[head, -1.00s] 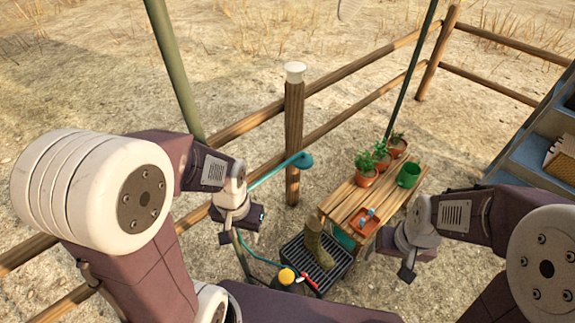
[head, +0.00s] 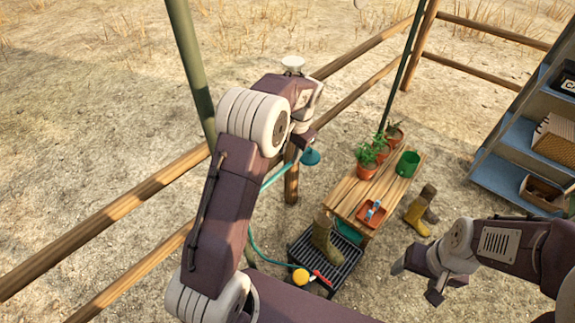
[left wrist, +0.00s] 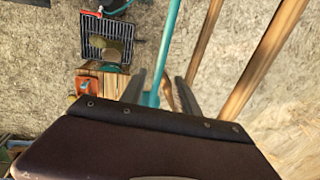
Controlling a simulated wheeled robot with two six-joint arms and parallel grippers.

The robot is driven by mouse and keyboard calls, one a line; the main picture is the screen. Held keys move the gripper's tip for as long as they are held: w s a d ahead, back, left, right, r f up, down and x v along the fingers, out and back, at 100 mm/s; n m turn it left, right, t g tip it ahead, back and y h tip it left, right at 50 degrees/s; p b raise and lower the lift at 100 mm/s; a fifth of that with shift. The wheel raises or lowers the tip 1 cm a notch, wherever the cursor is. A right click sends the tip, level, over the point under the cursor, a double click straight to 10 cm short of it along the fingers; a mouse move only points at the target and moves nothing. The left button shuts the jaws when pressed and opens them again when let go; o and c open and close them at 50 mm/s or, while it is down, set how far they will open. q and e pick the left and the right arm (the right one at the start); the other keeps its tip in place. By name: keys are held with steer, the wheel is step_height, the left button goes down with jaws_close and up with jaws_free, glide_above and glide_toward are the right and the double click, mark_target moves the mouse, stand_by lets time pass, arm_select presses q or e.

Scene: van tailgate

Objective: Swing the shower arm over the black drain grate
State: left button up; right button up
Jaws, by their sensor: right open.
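My left gripper (head: 303,138) is just above the shower head. In the left wrist view, its two fingers (left wrist: 160,92) are apart, with the teal arm (left wrist: 171,45) showing between them and gaps on both sides. Contact cannot be told. The grate (left wrist: 88,23) is there at upper left. My right gripper (head: 418,284) is open and empty, right of the grate.
A wooden bench (head: 345,204) holds potted plants, a green pot (head: 407,164) and an orange tray (head: 372,213). Yellow boots (head: 416,217) stand beside it. A yellow ball-shaped thing (head: 300,276) is at the grate's near edge. A fence (head: 150,188) and a green pole (head: 190,60) stand behind.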

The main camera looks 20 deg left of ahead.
mark_target(286, 167)
arm_select(q)
steer(key=f, duration=0.2)
steer(key=a+f, duration=0.1)
steer(key=f, duration=0.4)
steer(key=shift+w+a, duration=0.15)
steer(key=shift+w, duration=0.05)
steer(key=shift+r, duration=0.1)
jaws_close()
stand_by(0.9)
